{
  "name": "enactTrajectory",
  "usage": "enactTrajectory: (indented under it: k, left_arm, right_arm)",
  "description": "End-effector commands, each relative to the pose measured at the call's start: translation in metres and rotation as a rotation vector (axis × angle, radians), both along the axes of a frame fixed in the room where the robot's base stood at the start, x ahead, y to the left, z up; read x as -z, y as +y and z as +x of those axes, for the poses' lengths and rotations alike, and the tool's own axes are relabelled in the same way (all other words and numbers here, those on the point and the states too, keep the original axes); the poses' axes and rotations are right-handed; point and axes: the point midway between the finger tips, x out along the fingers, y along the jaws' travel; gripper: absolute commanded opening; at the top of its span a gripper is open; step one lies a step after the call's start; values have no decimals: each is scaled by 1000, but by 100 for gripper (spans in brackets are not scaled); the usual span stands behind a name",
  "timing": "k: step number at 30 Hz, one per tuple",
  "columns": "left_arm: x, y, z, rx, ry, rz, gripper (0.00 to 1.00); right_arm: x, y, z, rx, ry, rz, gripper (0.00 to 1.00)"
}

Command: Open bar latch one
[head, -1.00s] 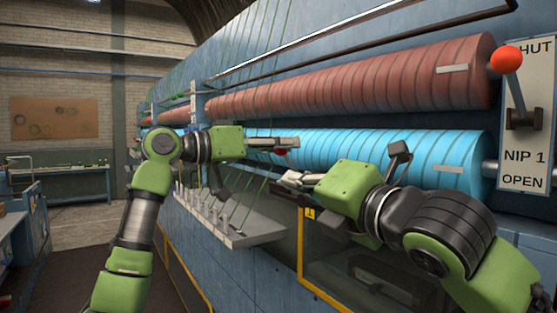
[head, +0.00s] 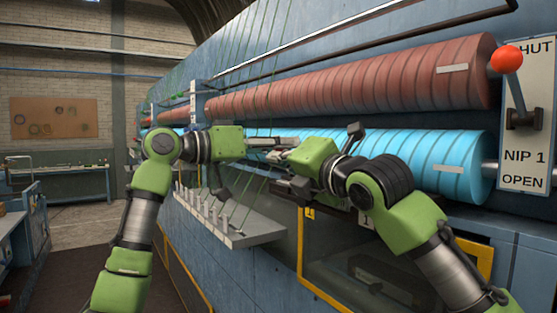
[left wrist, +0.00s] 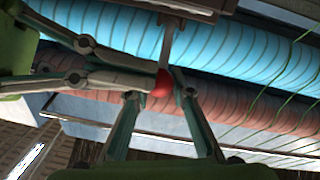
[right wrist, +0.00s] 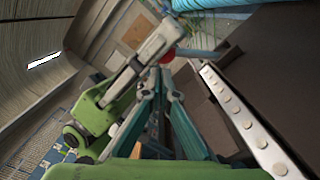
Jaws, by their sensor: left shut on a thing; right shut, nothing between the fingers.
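The latch's red knob (left wrist: 162,84) sits on a thin metal rod below a dark metal block (left wrist: 185,8) in the left wrist view. It also shows in the right wrist view (right wrist: 166,56). In the head view my grippers hide it. My left gripper (head: 272,142) reaches in from the left and is shut on the red knob in front of the blue roller (head: 410,157). My right gripper (right wrist: 160,72) is shut and empty, its fingertips close beside the knob and the left fingers. I cannot tell whether it touches the knob.
A lever with an orange-red ball (head: 506,59) stands by the NIP 1 sign (head: 524,157) at the right. A red-brown roller (head: 350,82) lies above the blue one. A shelf with a row of pegs (head: 235,238) and green strands are close below and behind my left gripper.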

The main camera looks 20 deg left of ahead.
Motion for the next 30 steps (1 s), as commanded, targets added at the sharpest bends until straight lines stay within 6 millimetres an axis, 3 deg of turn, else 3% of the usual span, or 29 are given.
enactTrajectory:
  k: [24,25,26,30]
  left_arm:
    - [5,-3,0,6,10,6,0]
    - [5,-3,0,6,9,7,29]
    - [5,-3,0,6,9,6,37]
    - [4,-3,0,8,8,7,39]
  right_arm:
    - [-15,-11,13,10,41,45,0]
    - [-15,-11,14,10,40,46,0]
    - [-15,-11,14,10,40,46,0]
    - [-15,-11,14,12,42,46,0]
